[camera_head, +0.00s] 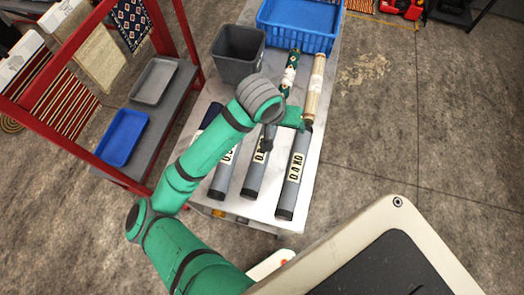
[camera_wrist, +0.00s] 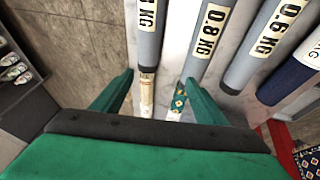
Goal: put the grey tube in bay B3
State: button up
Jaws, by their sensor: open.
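Several grey tubes with black end caps and weight labels lie side by side on a pale table. The rightmost tube (camera_head: 293,178) reads 0.8 KG. The middle tube (camera_head: 256,168) and left tube (camera_head: 222,172) are partly behind my arm. In the wrist view, one grey tube (camera_wrist: 150,45) extends up from between my fingertips, beside a 0.8 tube (camera_wrist: 208,35) and a 0.6 tube (camera_wrist: 268,45). My gripper (camera_wrist: 158,80) is open above the tubes' far ends, holding nothing; its exact height is unclear. No B3 marking is readable.
Beyond the tubes lie a cream roll (camera_head: 315,88) and a green patterned roll (camera_head: 291,72). A grey bin (camera_head: 238,57) and blue crate (camera_head: 298,42) stand at the back. A red-framed rack at left holds a blue tray (camera_head: 122,137) and grey tray (camera_head: 154,80).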

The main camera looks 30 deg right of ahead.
jog(key=a+f+y, duration=0.1)
jog(key=a, duration=0.1)
jog(key=a+f+y, duration=0.1)
jog(key=a, duration=0.2)
jog(key=w+a+f+y, duration=0.1)
jog(key=a, duration=0.2)
jog(key=shift+a+f+y, duration=0.1)
jog(key=shift+a+y, duration=0.1)
jog(key=shift+y, duration=0.1)
jog(key=f, duration=0.3)
jog(key=shift+w+d+f, duration=0.1)
jog(key=shift+d+f, duration=0.1)
jog(key=shift+f, duration=0.05)
jog(key=shift+w+d+f, duration=0.1)
jog(key=shift+d+f, duration=0.1)
jog(key=shift+f, duration=0.85)
jog(key=shift+w+d+f, duration=0.1)
jog(key=shift+d+f, duration=0.05)
jog(key=shift+f, duration=0.9)
jog(key=shift+w+d+f, duration=0.1)
jog(key=shift+d+f, duration=0.1)
jog(key=shift+f, duration=0.85)
jog(key=shift+c, duration=0.5)
grip_shut()
